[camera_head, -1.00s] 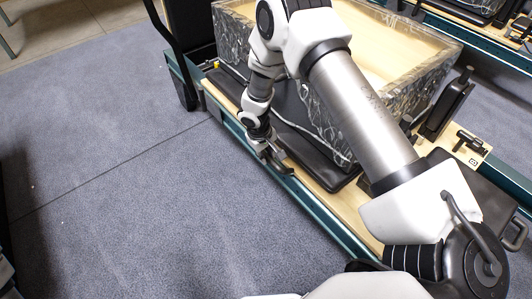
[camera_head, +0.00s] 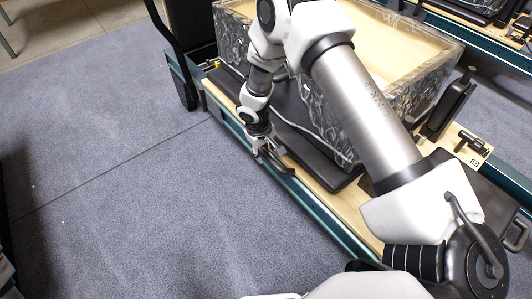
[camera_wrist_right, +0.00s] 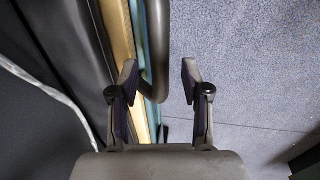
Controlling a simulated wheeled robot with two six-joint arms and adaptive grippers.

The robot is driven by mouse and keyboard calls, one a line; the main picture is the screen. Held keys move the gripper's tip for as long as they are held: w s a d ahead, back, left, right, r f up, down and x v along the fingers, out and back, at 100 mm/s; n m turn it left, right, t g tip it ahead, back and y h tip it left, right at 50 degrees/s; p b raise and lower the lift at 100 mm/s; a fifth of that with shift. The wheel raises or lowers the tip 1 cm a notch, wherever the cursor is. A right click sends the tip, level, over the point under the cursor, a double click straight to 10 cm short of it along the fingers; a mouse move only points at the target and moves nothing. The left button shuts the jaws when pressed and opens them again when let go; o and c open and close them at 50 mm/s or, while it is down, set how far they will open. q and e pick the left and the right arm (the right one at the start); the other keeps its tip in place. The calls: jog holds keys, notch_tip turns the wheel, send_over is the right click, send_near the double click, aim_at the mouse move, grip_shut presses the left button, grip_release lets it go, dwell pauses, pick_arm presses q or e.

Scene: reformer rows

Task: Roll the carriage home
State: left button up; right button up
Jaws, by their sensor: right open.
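The carriage (camera_head: 338,182) is a black padded platform on the reformer's rails, with a large marbled open-topped box (camera_head: 330,125) standing on it. My right gripper (camera_head: 272,163) is at the carriage's near side, over the teal rail (camera_head: 325,221). In the right wrist view the right gripper (camera_wrist_right: 159,76) is open, with a grey curved bar (camera_wrist_right: 157,45) between its fingers, nearer the left one. The fingers stand apart, not closed on the bar. The dark carriage side (camera_wrist_right: 75,55) shows left of them. My right arm hides part of the box and carriage. My left gripper is not in view.
A black upright post (camera_head: 177,50) stands at the reformer's far left end. A black upright rest (camera_head: 447,105) stands at its right part. Another reformer (camera_head: 490,40) lies behind. Grey carpet (camera_head: 120,200) is clear on the left.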

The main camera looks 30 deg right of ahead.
notch_tip(320, 180, up, 10)
jog(key=a, duration=0.2)
jog(key=shift+r, duration=0.15)
jog(key=shift+s, duration=0.1)
jog(key=s+a+f+g, duration=0.2)
jog(key=s+f+g, duration=0.2)
jog(key=s+f, duration=0.95)
jog(key=s+a+f+m+y, duration=0.1)
jog(key=s+a+f, duration=0.15)
jog(key=s, duration=0.65)
jog(key=s+a+f+m+y, duration=0.1)
jog(key=s+a+f+y, duration=0.15)
jog(key=s, duration=0.65)
jog(key=w+r+t+p, duration=0.1)
jog(key=r+t+p, duration=0.1)
jog(key=r+p, duration=1.2)
jog(key=w+d+r+t+h+p, duration=0.1)
jog(key=w+r+p, duration=0.1)
jog(key=r+p, duration=1.1)
jog(key=shift+w+r+n+t+p, duration=0.15)
jog(key=shift+r+n+t+p, duration=0.2)
jog(key=shift+r, duration=0.25)
